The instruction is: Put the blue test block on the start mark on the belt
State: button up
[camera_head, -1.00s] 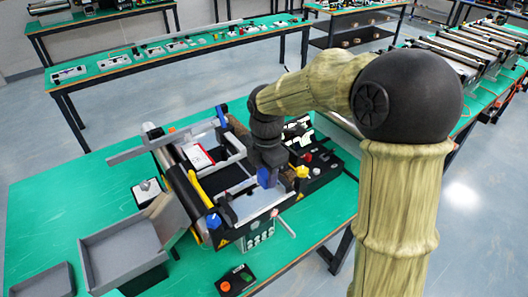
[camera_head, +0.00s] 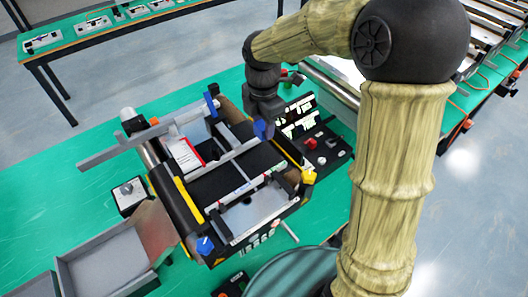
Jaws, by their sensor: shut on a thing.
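The blue test block (camera_head: 260,129) shows as a small blue piece at the lower tip of my gripper (camera_head: 261,121). My gripper is shut on it and holds it over the right part of the mini conveyor. The fingers are small and partly hidden in this view. The conveyor's dark belt (camera_head: 222,184) lies below and left of the block, between yellow-edged side rails. A thin pale line (camera_head: 240,172) crosses the belt; I cannot tell for sure that it is the start mark. The block appears apart from the belt, but its height is unclear.
A control box (camera_head: 322,147) is at right, grey trays (camera_head: 105,262) at left. Green table is free at far left.

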jog(key=shift+s, duration=0.2)
jog(key=p, duration=0.1)
send_over(263, 160)
jog(key=f, duration=0.5)
jog(key=shift+w+f, duration=0.25)
jog(key=shift+f, duration=0.1)
jog(key=shift+a+f, duration=0.15)
jog(key=shift+f, duration=0.1)
jog(key=shift+s, duration=0.2)
jog(key=shift+w+d+f, duration=0.1)
jog(key=shift+d+f, duration=0.1)
jog(key=shift+f, duration=1.7)
jog(key=shift+f, duration=0.15)
